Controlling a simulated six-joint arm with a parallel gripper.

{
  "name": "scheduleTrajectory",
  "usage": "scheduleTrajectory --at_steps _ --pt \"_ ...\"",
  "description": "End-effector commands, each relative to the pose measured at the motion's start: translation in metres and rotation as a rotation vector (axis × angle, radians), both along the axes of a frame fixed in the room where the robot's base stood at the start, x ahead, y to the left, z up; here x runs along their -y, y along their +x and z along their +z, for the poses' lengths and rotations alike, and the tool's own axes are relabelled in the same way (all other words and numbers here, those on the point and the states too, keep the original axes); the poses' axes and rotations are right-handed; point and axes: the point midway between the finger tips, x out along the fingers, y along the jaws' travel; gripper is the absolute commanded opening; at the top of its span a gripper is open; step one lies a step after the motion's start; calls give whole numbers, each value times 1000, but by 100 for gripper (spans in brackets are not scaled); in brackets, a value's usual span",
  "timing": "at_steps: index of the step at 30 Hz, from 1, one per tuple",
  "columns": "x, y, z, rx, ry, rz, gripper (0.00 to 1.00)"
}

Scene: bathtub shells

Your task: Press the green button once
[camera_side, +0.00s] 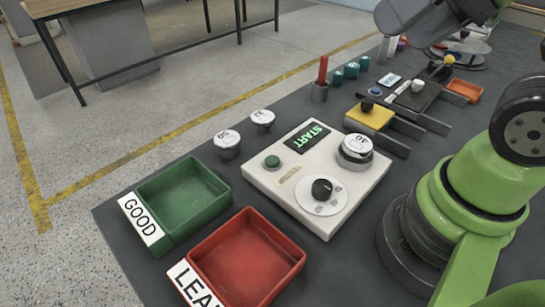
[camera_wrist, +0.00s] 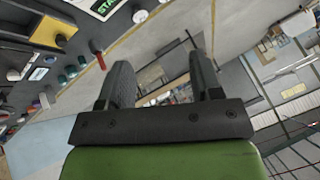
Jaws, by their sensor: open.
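The green button (camera_side: 272,161) is a small round cap at the left of a white control box (camera_side: 258,179) in the side view. Nothing touches it. The box also carries a START display (camera_side: 307,137), a black knob (camera_side: 322,189) and a round weight marked 40 (camera_side: 358,146). My gripper (camera_wrist: 162,78) is open and empty in the wrist view, its two dark fingers apart. It is away from the box, and I cannot make out its fingers in the side view. The wrist view catches only part of the START display (camera_wrist: 103,7) at its top edge; I cannot make out the button there.
A green GOOD tray (camera_side: 183,198) and a red tray (camera_side: 245,260) stand at the front left. Two weights (camera_side: 227,140) (camera_side: 262,118) sit behind the box. A red rod (camera_side: 322,72) stands upright behind it. A yellow block (camera_side: 370,116) is to the right.

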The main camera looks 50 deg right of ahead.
Motion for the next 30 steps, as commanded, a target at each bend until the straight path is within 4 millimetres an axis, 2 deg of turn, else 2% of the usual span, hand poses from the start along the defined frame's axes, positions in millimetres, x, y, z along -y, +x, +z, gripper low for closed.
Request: scheduleTrajectory --at_steps 1,7,30 --pt "0 0 0 0 0 0 47" --pt "0 0 0 0 0 0 1" --pt "0 0 0 0 0 0 0"
